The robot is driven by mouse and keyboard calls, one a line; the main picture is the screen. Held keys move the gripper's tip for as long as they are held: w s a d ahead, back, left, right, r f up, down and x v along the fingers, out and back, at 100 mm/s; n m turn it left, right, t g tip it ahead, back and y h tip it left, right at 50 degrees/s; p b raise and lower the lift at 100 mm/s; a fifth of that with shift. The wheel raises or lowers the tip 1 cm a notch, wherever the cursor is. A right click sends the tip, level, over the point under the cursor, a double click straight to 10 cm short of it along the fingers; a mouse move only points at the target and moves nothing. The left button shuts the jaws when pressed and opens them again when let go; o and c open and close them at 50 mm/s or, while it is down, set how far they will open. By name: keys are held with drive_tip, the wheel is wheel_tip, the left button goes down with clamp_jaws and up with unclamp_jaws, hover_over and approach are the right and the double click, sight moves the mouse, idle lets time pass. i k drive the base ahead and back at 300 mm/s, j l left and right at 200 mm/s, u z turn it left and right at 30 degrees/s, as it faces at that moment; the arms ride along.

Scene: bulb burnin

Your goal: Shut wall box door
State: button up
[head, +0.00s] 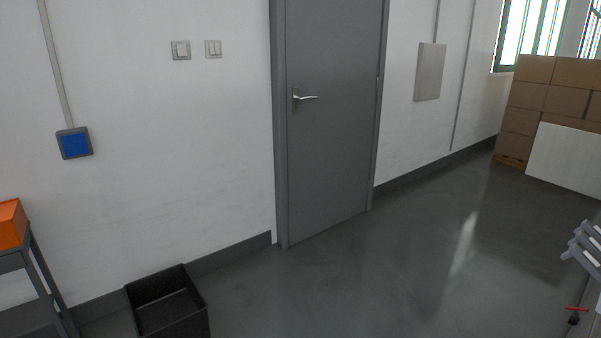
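A flat, pale grey wall box (430,72) hangs on the white wall to the right of the grey door. Its front looks flush, with no gap or swung-out panel that I can make out, but it is too small to tell for certain whether its door is fully shut. A smaller box with a blue front (75,143) is on the wall at the left, under a vertical conduit. My gripper is not in view.
A grey room door (331,110) with a lever handle is closed. A black open bin (168,305) stands at the lower left, beside a dark rack (40,275) holding an orange box (11,224). Stacked cartons (555,95) stand at the right. The middle floor is clear.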

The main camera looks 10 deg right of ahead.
sight(570, 159)
drive_tip(key=i+j, duration=0.1)
drive_tip(key=i, duration=1.1)
drive_tip(key=i+z, duration=1.2)
drive_tip(key=i, duration=0.25)
drive_tip(key=i+z, duration=0.35)
drive_tip(key=i, duration=0.2)
drive_tip(key=i+j, duration=0.1)
drive_tip(key=i, duration=1.15)
drive_tip(key=i+z, duration=0.4)
drive_tip(key=i, duration=0.8)
drive_tip(key=i+z, duration=0.4)
drive_tip(key=i+j+z, duration=0.15)
drive_tip(key=i+z, duration=0.2)
drive_tip(key=i, duration=0.25)
drive_tip(key=i+z, duration=0.15)
drive_tip(key=z, duration=0.2)
drive_tip(key=i+z, duration=0.15)
drive_tip(key=z, duration=0.2)
drive_tip(key=i+j+z, duration=0.1)
drive_tip(key=z, duration=1.6)
drive_tip(key=i+j, duration=0.05)
drive_tip(key=j, duration=0.05)
